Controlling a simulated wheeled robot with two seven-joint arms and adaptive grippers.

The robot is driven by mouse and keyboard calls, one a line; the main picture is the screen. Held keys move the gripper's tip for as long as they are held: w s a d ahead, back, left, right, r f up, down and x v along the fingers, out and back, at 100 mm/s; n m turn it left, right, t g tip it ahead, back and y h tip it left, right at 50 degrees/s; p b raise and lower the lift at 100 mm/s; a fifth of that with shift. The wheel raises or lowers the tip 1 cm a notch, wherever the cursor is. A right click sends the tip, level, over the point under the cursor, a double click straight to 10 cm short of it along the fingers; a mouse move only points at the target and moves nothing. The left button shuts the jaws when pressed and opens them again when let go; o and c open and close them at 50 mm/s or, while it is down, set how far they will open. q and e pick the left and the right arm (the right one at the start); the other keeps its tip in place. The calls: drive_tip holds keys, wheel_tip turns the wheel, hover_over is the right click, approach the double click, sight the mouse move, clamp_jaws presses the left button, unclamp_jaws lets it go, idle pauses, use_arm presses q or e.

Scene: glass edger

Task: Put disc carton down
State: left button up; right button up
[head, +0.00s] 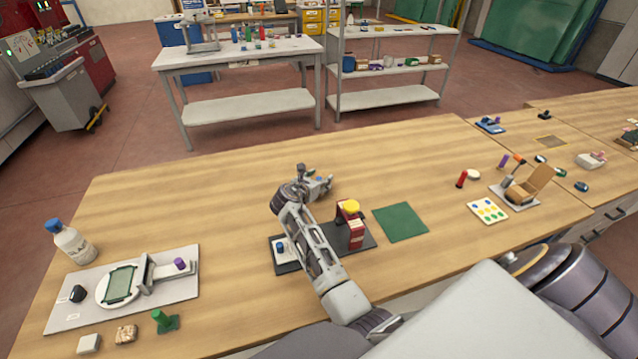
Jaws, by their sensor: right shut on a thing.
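Just right of my forearm, a red box-like block (356,232) with a yellow round top (351,206) stands on a dark tray (290,266). My forearm crosses in front of this tray and hides part of it.
A green mat (400,222) lies bare right of the tray. A grey board with a round fixture (118,286), a bottle (70,243) and a green stand (163,321) are at left. A dotted card (487,210) and a tan holder (530,186) are at right. The bench behind my gripper is clear.

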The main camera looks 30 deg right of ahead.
sight(319, 179)
wheel_tip(319, 179, up, 9)
drive_tip(key=shift+r+p, duration=0.2)
drive_tip(key=shift+p, duration=0.15)
idle(0.7)
